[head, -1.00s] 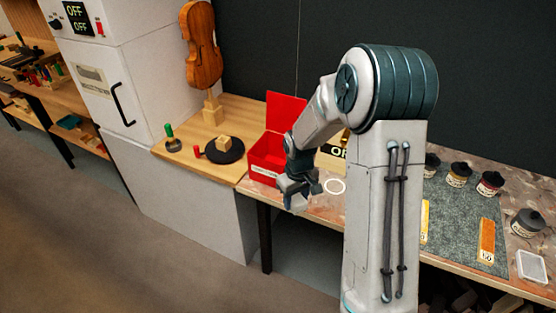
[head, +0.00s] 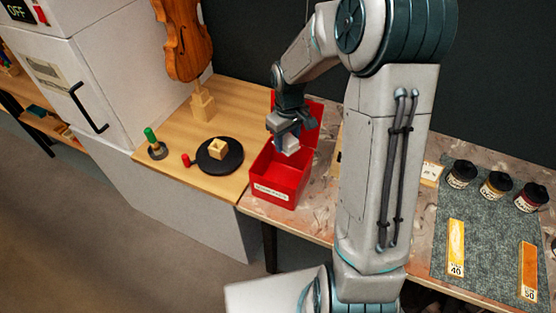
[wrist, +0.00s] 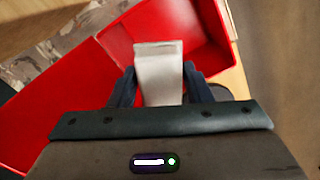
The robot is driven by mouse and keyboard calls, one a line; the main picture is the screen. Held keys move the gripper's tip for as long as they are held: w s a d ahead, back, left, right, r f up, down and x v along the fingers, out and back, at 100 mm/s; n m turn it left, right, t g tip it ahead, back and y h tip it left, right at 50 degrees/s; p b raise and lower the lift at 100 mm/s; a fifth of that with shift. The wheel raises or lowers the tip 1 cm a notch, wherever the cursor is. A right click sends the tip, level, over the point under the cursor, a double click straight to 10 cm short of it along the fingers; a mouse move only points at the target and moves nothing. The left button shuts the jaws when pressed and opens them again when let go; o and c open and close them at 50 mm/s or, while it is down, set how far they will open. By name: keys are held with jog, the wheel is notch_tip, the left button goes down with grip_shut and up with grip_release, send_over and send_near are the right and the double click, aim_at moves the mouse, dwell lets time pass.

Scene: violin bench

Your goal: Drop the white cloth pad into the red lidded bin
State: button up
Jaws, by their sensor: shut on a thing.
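The red lidded bin (head: 268,195) stands on the bench with its lid (head: 311,128) open and raised at the back. It also shows in the wrist view (wrist: 200,25). My gripper (head: 285,141) is above the bin's open top, near the lid. In the wrist view my gripper (wrist: 160,88) is shut on the white cloth pad (wrist: 159,65), which sticks out past the fingertips over the bin. In the head view the pad (head: 291,149) shows as a small pale piece below the fingers. The visible bin floor looks bare.
A violin (head: 184,40) stands upright at the back left. A black disc (head: 232,162) with a wooden block and a green-handled tool (head: 154,145) are left of the bin. Jars (head: 495,186) and labelled blocks (head: 456,247) lie on a grey mat at right.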

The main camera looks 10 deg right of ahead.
jog(key=shift+w+d+f+b, duration=0.1)
jog(key=shift+f+b, duration=0.2)
jog(key=shift+f, duration=0.05)
notch_tip(320, 180, down, 5)
jog(key=b, duration=0.4)
jog(key=shift+f, duration=0.1)
jog(key=o, duration=1)
jog(key=shift+o, duration=0.2)
notch_tip(320, 180, up, 14)
jog(key=shift+f, duration=0.1)
